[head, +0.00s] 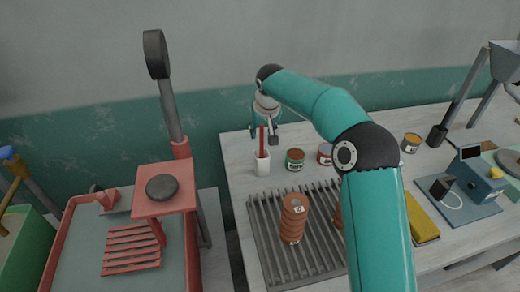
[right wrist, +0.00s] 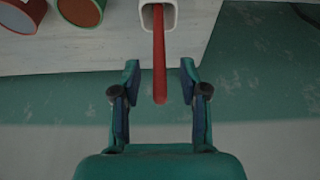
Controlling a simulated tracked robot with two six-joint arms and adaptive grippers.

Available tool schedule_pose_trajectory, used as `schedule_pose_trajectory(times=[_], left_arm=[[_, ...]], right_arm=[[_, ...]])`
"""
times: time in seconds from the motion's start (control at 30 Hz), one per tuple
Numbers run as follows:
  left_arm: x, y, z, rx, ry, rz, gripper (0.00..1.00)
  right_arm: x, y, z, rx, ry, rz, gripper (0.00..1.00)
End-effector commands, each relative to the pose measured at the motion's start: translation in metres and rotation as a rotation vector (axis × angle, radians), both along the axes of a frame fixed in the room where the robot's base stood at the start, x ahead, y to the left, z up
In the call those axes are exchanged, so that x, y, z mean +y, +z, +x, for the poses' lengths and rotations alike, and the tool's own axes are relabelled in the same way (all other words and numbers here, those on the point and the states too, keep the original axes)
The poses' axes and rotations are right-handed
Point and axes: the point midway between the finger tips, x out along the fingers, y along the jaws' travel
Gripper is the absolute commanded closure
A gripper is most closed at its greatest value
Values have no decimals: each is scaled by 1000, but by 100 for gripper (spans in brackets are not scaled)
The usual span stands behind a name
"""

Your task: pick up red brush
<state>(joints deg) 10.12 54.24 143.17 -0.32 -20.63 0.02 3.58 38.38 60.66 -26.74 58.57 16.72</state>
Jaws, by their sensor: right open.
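The red brush (head: 262,139) stands upright in a white cup (head: 262,164) at the back left of the table. In the right wrist view the brush (right wrist: 159,60) sticks out of the cup (right wrist: 172,17) toward my gripper. My right gripper (head: 264,137) is open, above the cup and around the upper part of the brush in the head view. In the right wrist view the brush's end lies between the fingertips of the right gripper (right wrist: 160,78), with space on both sides. My left gripper is not in view.
Paint cans, one green-labelled (head: 295,159) and one red-labelled (head: 325,154), stand right of the cup. A slatted grey rack (head: 264,229) with orange-brown ribbed pieces (head: 293,218) lies in front. A red-edged tray (head: 75,258) is at left. A teal wall (head: 120,150) rises behind.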

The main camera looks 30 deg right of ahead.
Motion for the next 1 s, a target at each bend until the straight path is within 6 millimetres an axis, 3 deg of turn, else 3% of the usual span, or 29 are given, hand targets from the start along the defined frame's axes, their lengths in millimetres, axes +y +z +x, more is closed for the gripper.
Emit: schedule_pose_trajectory(times=[0.2,0.47,0.73,1.0], left_arm=[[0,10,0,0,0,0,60],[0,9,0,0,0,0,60],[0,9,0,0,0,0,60],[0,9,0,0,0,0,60]], right_arm=[[-2,-24,8,2,0,0,56],[-3,-28,10,0,0,0,56],[-2,-28,10,0,0,0,100],[-2,-27,10,0,1,0,100]])
